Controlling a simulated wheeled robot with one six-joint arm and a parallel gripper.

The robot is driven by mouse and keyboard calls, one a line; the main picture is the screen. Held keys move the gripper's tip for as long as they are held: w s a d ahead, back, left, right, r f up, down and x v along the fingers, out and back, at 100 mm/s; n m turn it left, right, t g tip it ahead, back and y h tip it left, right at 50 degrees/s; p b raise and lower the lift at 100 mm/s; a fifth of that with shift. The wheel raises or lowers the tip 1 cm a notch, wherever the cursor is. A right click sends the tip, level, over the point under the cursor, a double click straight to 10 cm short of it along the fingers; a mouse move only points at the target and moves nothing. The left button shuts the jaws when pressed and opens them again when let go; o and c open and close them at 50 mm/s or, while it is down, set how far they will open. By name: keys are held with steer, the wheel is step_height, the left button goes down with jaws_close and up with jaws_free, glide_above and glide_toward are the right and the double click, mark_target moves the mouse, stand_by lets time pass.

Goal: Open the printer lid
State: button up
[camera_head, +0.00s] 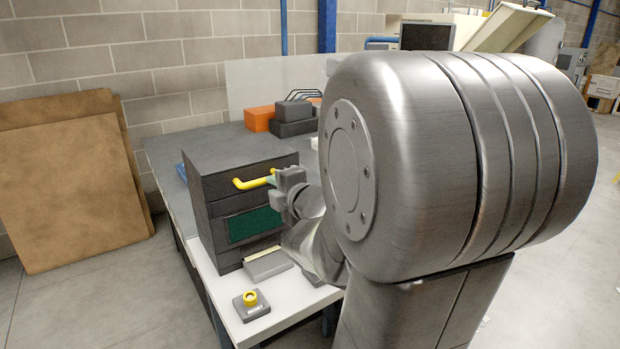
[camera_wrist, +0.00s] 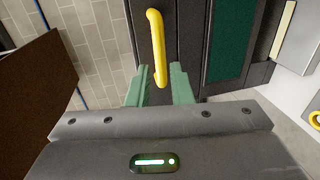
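The printer (camera_head: 225,190) is a dark grey box with a dark green front panel (camera_head: 254,224), standing on the bench. A yellow bar handle (camera_head: 250,183) is fixed to its upper front, and the lid looks closed. My gripper (camera_head: 272,180) is at the right end of this handle. In the wrist view my gripper (camera_wrist: 157,76) has its two green fingers apart, with one end of the yellow handle (camera_wrist: 156,35) between them. Gaps show on both sides of the handle, so it is not clamped. My arm hides the bench's right part in the head view.
A grey button box with a yellow knob (camera_head: 250,298) sits on the white bench front (camera_head: 283,300). A grey tray-like part (camera_head: 268,264) lies below the panel. Orange (camera_head: 260,118) and dark (camera_head: 292,128) boxes stand behind. Brown boards (camera_head: 70,185) lean on the wall.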

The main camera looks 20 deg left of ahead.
mark_target(264, 182)
steer(key=x, duration=0.7)
steer(key=shift+w+f, duration=0.1)
jaws_close()
